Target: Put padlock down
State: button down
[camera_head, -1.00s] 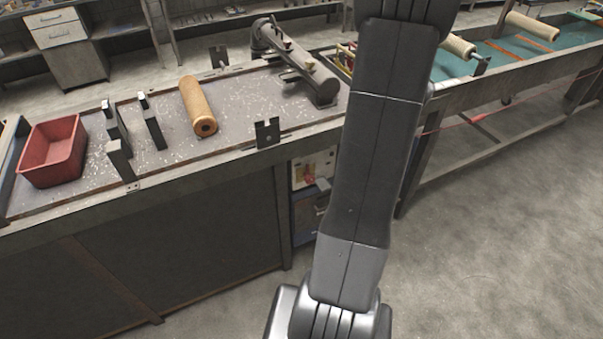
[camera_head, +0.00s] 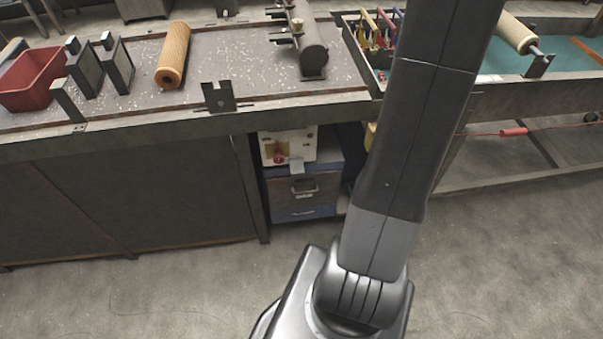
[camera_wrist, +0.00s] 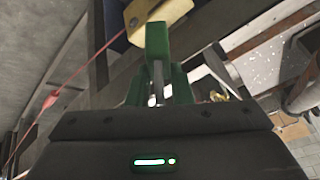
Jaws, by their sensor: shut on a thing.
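My gripper (camera_wrist: 157,88) shows in the wrist view, shut with green parts and a grey metal piece at its jaws. It holds what I take to be the padlock; I cannot clearly tell its outline from the fingers. In the head view my arm crosses the right half, and the gripper and padlock are out of sight. An open tray of coloured items (camera_head: 378,32), red, yellow and blue among them, sits at the workbench's right end.
The workbench (camera_head: 130,125) bears a red bin (camera_head: 30,85) and an orange-brown roll (camera_head: 173,55). A drawer cabinet (camera_head: 300,190) stands beneath. The floor in front is clear.

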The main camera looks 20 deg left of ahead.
jog(key=s+a+f+n+y+b, duration=0.1)
jog(key=s+a+f+n+b, duration=0.3)
jog(key=s+a+f+b, duration=0.85)
jog(key=s+a+f+n+b, duration=0.4)
jog(key=s+a+f+b, duration=0.5)
jog(key=f+b, duration=0.6)
jog(key=p, duration=0.4)
send_near(295, 158)
jog(key=shift+w+d+f+g, duration=0.1)
jog(key=shift+d+f+g, duration=0.1)
jog(key=shift+f, duration=0.2)
jog(key=shift+d+f+g, duration=0.15)
jog(key=shift+f+g, duration=0.05)
jog(key=shift+f, duration=0.25)
jog(key=shift+w+a, duration=0.35)
jog(key=shift+w, duration=0.2)
jog(key=shift+w+a, duration=0.35)
jog(key=shift+w, duration=0.2)
jog(key=shift+w+f+b, duration=0.1)
jog(key=shift+f+b, duration=0.25)
jog(key=shift+f, duration=0.4)
jog(key=shift+f, duration=0.1)
